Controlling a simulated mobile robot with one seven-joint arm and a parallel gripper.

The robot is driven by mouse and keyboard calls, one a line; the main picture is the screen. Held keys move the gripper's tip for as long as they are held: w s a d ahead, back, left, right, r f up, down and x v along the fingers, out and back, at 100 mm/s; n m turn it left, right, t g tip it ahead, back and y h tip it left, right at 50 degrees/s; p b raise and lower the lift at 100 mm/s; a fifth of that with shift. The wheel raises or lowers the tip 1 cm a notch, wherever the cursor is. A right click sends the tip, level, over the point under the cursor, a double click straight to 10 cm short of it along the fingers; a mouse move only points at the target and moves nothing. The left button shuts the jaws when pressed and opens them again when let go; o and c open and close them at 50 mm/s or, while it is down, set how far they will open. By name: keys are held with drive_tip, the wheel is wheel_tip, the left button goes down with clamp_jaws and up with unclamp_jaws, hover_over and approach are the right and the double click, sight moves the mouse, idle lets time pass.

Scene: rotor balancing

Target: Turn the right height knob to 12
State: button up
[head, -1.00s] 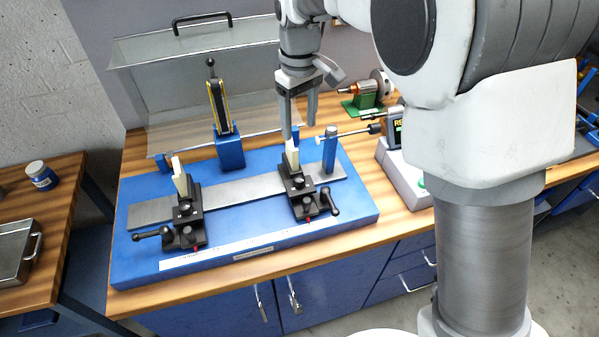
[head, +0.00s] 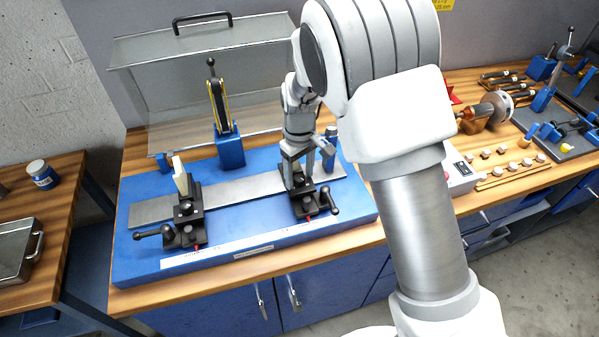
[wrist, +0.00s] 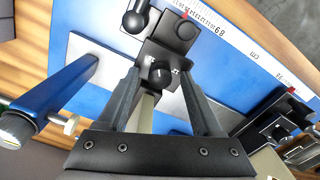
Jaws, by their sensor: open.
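The right support (head: 308,205) is a black carriage on the grey rail of the blue base, with a crank handle on its right side. In the wrist view, a round black knob (wrist: 162,74) with a white pointer mark and small ticks sits on this support (wrist: 165,48). Its numbers are too small to read. My gripper (head: 297,178) is open over the support. In the wrist view its two fingers (wrist: 160,80) stand either side of the knob, with the tips near it; I cannot tell whether they touch. A pale upright block (wrist: 140,115) shows between the fingers behind the knob.
The left support (head: 187,213) carries a pale upright block. A blue post (head: 329,150) stands close to my gripper's right and also shows in the wrist view (wrist: 50,95). A clear cover with a black handle (head: 203,22) is behind. A scale strip (head: 215,255) runs along the front.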

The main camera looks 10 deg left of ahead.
drive_tip(key=shift+c, duration=0.2)
clamp_jaws()
drive_tip(key=shift+m, duration=0.4)
drive_tip(key=m, duration=0.4)
drive_tip(key=shift+m+b, duration=0.3)
drive_tip(key=shift+b, duration=0.05)
drive_tip(key=m, duration=0.5)
drive_tip(key=shift+m, duration=0.4)
drive_tip(key=shift+r, duration=0.1)
drive_tip(key=shift+o, duration=0.2)
unclamp_jaws()
